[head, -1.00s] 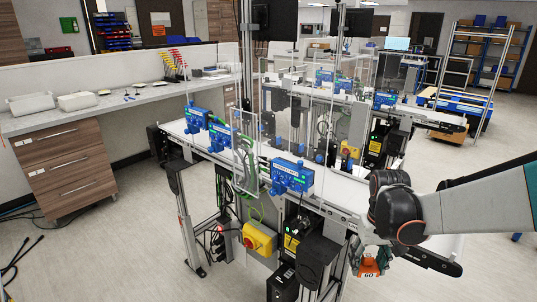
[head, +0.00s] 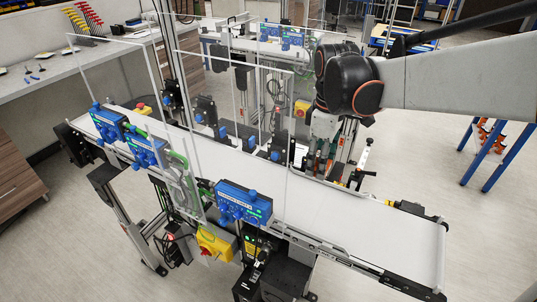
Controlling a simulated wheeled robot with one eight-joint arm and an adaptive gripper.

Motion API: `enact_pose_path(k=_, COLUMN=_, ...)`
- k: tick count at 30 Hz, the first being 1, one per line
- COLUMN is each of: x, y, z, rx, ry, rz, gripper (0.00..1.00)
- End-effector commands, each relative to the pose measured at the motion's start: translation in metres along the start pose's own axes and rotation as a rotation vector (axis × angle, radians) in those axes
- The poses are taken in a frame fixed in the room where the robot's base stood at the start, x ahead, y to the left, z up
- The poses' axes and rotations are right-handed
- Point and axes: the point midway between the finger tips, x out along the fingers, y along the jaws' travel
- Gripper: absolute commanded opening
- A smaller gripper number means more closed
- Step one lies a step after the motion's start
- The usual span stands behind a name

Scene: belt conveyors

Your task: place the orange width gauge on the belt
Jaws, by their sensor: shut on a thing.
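My gripper (head: 321,150) hangs below my dark wrist, fingers pointing down, near the far edge of the front conveyor. It is shut on the orange width gauge, which is too small and too covered by the fingers to make out clearly here. I cannot tell whether the gauge touches anything. The white belt (head: 335,205) runs from upper left to lower right, and its right end is bare.
Clear upright panels (head: 240,110) stand along the belt. Blue sensor boxes (head: 243,202) line its near side, and a yellow switch box (head: 216,243) hangs below. A blue-legged rack (head: 498,155) with orange pieces stands at right.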

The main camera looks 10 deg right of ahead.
Motion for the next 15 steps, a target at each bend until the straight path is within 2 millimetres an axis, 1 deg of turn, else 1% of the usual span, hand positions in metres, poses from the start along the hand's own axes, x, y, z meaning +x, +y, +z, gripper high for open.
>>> enact_pose_path(k=15, x=0.122, y=0.001, z=-0.001, rx=0.002, ry=0.000, rz=0.000, gripper=0.24)
